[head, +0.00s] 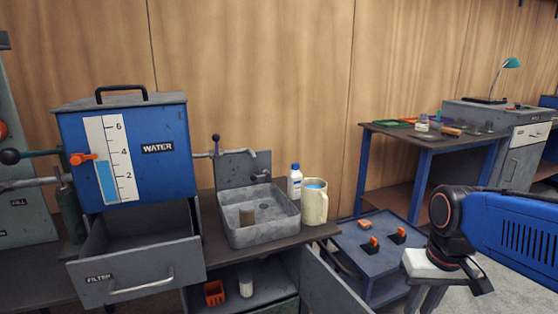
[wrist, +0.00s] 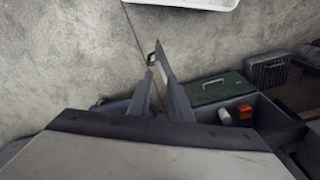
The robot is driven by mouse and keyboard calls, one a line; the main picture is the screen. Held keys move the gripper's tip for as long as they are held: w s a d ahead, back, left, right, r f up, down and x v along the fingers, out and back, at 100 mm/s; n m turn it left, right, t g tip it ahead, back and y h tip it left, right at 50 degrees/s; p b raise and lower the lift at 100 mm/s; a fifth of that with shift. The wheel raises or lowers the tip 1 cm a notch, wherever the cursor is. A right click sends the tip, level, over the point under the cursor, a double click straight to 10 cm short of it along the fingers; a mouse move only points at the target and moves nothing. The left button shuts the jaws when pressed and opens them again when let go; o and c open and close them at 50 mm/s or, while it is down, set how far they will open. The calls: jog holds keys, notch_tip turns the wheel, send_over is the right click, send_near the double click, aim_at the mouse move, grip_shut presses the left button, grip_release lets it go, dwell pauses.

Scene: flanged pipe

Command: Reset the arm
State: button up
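My arm (head: 515,232) enters the head view from the right, blue with a black joint. Its end, my gripper (head: 440,266), points down in front of the low blue trolley, with a pale housing and dark parts. No object shows held in it. In the wrist view a broad pale grey surface with a dark edge fills the bottom, and grey upright shapes stand beyond it.
The blue water tank (head: 145,185) stands over an open filter drawer (head: 140,272). A metal sink (head: 262,232), white bottle (head: 295,182) and cream jug (head: 314,204) are on the counter. The trolley (head: 365,242) carries orange-handled parts. An open cabinet door (head: 328,287) juts out.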

jog(key=shift+s+a+r+n+t, duration=0.1)
jog(key=shift+s+n+t, duration=0.05)
jog(key=shift+s+t, duration=0.55)
jog(key=shift+s+a+r+n+t, duration=0.15)
jog(key=shift+s+t, duration=0.35)
jog(key=shift+s, duration=0.4)
jog(key=shift+s+a+r+n+t, duration=0.1)
jog(key=shift+s+t, duration=0.5)
jog(key=shift+s, duration=0.2)
jog(key=shift+a, duration=0.1)
